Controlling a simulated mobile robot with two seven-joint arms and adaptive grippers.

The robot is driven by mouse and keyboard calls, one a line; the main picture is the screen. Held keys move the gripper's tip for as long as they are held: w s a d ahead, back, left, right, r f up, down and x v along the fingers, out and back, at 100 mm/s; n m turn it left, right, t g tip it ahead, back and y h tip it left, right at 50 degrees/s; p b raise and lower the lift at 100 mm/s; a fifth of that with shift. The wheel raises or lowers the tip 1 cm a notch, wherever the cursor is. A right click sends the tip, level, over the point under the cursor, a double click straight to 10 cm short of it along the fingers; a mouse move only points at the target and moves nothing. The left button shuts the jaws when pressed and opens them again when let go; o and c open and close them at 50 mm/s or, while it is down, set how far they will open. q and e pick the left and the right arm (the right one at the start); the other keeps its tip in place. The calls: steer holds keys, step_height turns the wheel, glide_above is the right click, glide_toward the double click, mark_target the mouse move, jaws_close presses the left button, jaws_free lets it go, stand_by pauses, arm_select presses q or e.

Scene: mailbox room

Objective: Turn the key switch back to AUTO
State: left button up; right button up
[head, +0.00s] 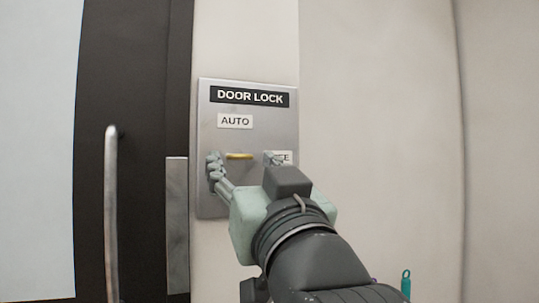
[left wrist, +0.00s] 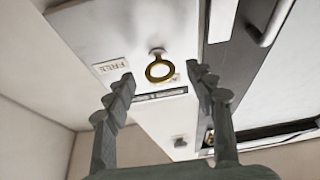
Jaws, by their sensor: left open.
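The key switch is a metal plate (head: 207,130) on the wall, marked DOOR LOCK, with an AUTO label (head: 235,121) above the key and a label at the right. My gripper partly covers the right label, which reads FREE (left wrist: 112,67) in the left wrist view. The yellow key (head: 239,156) lies flat, crosswise, in line with the right label. Its gold ring (left wrist: 160,69) shows between the fingertips in the left wrist view. My left gripper (head: 243,163) is open, one finger on each side of the key, without visible contact. My right gripper is not in view.
A dark door frame with a vertical metal handle (head: 111,215) stands left of the plate. The wall (head: 380,110) right of the plate is bare. A small teal object (head: 406,284) shows at the lower right.

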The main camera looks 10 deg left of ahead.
arm_select(q)
steer(key=shift+x, duration=0.85)
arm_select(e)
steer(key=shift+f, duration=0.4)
arm_select(q)
steer(key=c, duration=1.2)
